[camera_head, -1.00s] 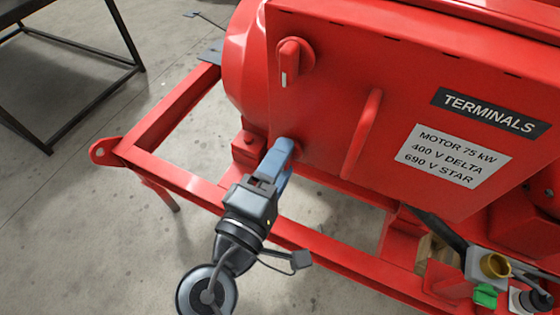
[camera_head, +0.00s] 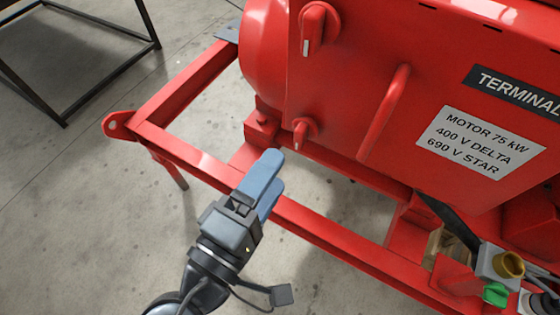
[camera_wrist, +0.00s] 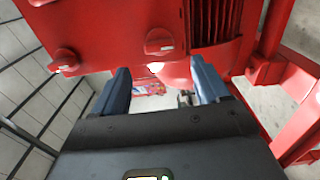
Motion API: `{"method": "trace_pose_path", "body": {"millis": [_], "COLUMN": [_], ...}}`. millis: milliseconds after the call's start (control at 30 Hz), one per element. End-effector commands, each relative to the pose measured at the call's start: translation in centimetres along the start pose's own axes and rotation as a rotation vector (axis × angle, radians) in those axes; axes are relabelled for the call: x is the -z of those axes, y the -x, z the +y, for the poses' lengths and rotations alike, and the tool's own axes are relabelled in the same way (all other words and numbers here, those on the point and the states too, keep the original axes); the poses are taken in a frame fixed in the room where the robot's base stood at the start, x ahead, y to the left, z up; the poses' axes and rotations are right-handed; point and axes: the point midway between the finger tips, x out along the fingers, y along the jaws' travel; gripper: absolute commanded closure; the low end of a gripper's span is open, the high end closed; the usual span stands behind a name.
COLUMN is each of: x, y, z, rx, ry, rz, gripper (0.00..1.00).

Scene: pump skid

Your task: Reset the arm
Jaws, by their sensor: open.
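My gripper (camera_head: 272,182) has blue fingers and is open and empty. In the head view it hangs over the red frame rail, in front of and below the red terminal box (camera_head: 385,60). A lower red knob (camera_head: 302,132) with a white mark sits just beyond the fingertips, apart from them. In the wrist view the two fingers (camera_wrist: 160,88) stand apart with a gap between them. Two red knobs show on the box there, one at upper centre (camera_wrist: 158,40) and one at left (camera_wrist: 64,60).
An upper red knob (camera_head: 318,28) and a red bar handle (camera_head: 384,112) stick out from the box. The red skid frame (camera_head: 185,155) runs below. A yellow-capped part (camera_head: 508,265) and a green part (camera_head: 495,294) sit at lower right. A black metal stand (camera_head: 75,95) is at upper left.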

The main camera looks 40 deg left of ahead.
Motion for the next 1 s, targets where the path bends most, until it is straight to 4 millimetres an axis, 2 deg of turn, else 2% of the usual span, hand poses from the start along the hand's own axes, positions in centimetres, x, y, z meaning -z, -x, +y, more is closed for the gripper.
{"method": "trace_pose_path", "body": {"millis": [600,700,767,867,1000], "x": [0.0,-0.5,-1.3,-3.9,-8.8], "y": [0.4,0.4,0.3,0.5,1.9], "z": [0.0,-0.5,-1.5,-4.2,-8.7], "rx": [0.001,0.015,0.045,0.131,0.282], "ry": [0.000,-0.006,-0.022,-0.078,-0.235], "rz": [-0.001,0.000,0.001,0.006,0.004], "gripper": [0.26,0.26,0.26,0.26,0.26]}}
